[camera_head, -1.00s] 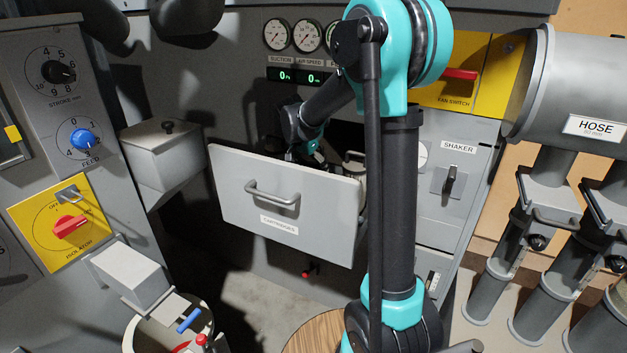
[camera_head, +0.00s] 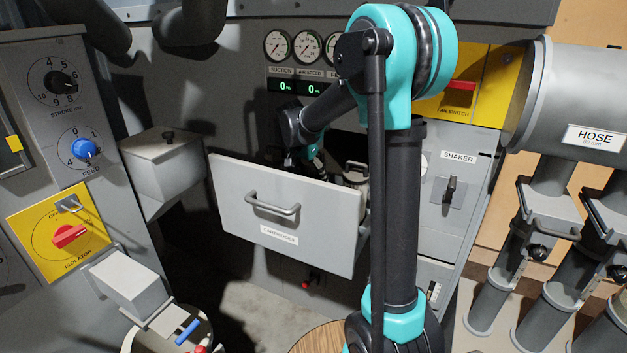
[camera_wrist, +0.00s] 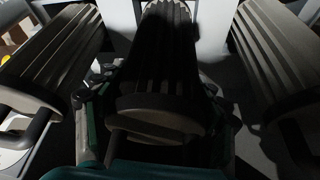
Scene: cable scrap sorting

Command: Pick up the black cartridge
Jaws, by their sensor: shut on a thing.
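The black cartridge (camera_wrist: 155,60), ribbed with a rounded end cap, fills the middle of the wrist view. My gripper (camera_wrist: 155,95) has a finger on each side of it and is shut on it. In the head view my gripper (camera_head: 314,160) reaches down behind the front of the open drawer (camera_head: 240,212) labelled for cartridges. The drawer front and arm hide the fingertips and the black cartridge there.
A paler ribbed cartridge stands on the left (camera_wrist: 50,60) and another on the right (camera_wrist: 275,55) of the black one, close to my fingers. The control panel with gauges (camera_head: 306,46) rises behind the drawer. A grey box (camera_head: 165,172) sits left of it.

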